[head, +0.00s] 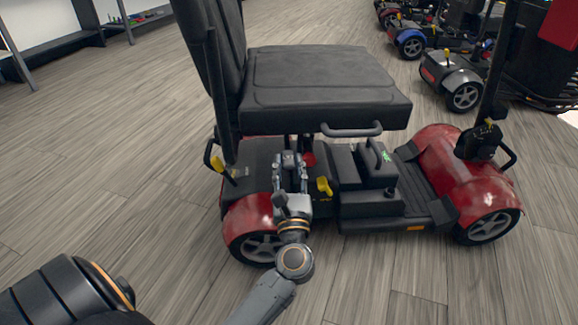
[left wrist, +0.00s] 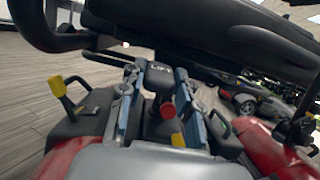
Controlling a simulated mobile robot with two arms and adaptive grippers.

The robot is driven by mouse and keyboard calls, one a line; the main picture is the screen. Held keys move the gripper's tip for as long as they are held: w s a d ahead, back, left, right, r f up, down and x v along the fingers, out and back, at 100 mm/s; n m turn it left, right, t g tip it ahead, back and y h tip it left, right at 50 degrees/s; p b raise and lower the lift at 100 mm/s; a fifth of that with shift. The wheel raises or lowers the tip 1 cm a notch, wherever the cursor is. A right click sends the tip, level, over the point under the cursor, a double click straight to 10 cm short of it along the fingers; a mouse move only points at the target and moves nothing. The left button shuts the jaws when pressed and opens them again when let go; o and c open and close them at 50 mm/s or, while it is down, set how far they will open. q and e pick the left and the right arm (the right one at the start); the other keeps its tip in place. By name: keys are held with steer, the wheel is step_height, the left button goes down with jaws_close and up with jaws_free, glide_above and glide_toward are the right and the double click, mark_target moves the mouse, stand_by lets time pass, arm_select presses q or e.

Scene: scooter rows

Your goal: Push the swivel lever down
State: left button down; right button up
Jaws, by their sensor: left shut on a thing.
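The red scooter (head: 455,165) stands side-on, with its black seat (head: 325,85) above the rear deck. My left gripper (head: 290,165) reaches in under the seat from the near side. In the left wrist view, its two blue-padded fingers (left wrist: 158,98) stand on either side of a black lever (left wrist: 160,77) whose label seems to read "LIFT", and they are shut on it. Whether this is the swivel lever I cannot tell. A red knob (left wrist: 167,110) sits just below it and also shows in the head view (head: 309,159). My right gripper is out of view.
A yellow lever (head: 324,187) stands just right of my gripper, and another yellow-tipped lever (head: 217,164) stands at the scooter's rear. The seat's underside is close above my gripper. More scooters (head: 455,80) stand at the upper right. The wooden floor (head: 120,150) at left is clear.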

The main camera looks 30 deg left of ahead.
arm_select(q)
steer(key=shift+f, duration=0.5)
steer(key=c, duration=0.9)
jaws_free()
steer(key=shift+f, duration=0.15)
steer(key=shift+r, duration=0.2)
steer(key=v, duration=1.1)
steer(key=shift+s+d, duration=0.25)
steer(key=shift+s, duration=0.15)
